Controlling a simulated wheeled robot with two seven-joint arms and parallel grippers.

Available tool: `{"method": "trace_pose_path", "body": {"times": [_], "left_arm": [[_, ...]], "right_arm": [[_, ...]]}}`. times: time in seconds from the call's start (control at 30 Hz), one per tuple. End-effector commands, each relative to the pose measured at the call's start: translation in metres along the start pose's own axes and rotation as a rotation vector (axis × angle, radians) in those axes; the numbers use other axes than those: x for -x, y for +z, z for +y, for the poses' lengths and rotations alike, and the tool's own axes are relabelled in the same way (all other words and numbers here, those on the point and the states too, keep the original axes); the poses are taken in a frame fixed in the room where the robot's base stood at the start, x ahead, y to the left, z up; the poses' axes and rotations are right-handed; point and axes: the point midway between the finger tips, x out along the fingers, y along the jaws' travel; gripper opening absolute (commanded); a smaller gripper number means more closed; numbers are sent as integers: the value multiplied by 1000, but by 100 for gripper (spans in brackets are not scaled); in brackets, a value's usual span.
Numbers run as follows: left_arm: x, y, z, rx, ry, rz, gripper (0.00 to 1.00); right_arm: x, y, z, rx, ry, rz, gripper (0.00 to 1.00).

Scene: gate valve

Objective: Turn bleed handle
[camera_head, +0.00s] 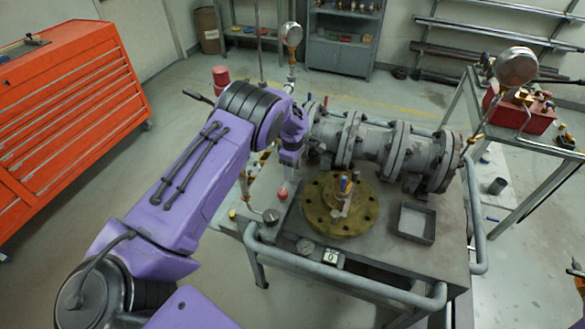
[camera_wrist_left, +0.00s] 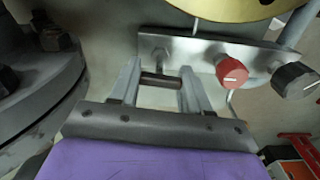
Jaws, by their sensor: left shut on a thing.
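My left gripper (camera_wrist_left: 160,82) has its two grey fingers closed around a small dark bar (camera_wrist_left: 161,79), seen in the left wrist view. The bar sits at the end of a metal stem on a grey plate (camera_wrist_left: 195,52) and seems to be the bleed handle. A red knob (camera_wrist_left: 232,72) and a black knob (camera_wrist_left: 295,80) are on the same plate, to the right of the fingers. In the head view, my purple arm covers the handle, and the red knob (camera_head: 283,194) shows just below my wrist. My right gripper is not in view.
A grey flanged pipe valve (camera_head: 370,145) lies on the metal cart (camera_head: 375,262). A brass flange (camera_head: 340,222) and a small open tray (camera_head: 415,238) are in front of it. A rail (camera_head: 340,278) runs along the cart's front. A red tool cabinet (camera_head: 65,115) stands left.

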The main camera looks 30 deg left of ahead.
Motion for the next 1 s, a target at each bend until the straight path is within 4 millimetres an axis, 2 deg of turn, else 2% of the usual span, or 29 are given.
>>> {"method": "trace_pose_path", "body": {"times": [0.3, 0.33, 0.4, 0.67, 0.77, 0.87, 1.0], "left_arm": [[2, -1, 2, 1, 5, 2, 16], [2, -1, 2, 0, 5, 2, 50], [2, -1, 2, 0, 5, 2, 72], [1, 0, 1, 0, 2, 1, 72], [6, 0, 1, 0, 4, 0, 72], [23, 0, 2, 0, 7, 1, 72], [58, 0, 2, 0, 8, 1, 72]], "right_arm": [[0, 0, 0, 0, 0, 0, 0], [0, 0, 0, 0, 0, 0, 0], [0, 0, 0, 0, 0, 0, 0], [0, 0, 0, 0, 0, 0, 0], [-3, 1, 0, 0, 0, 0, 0], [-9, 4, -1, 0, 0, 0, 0], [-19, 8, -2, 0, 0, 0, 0]]}}
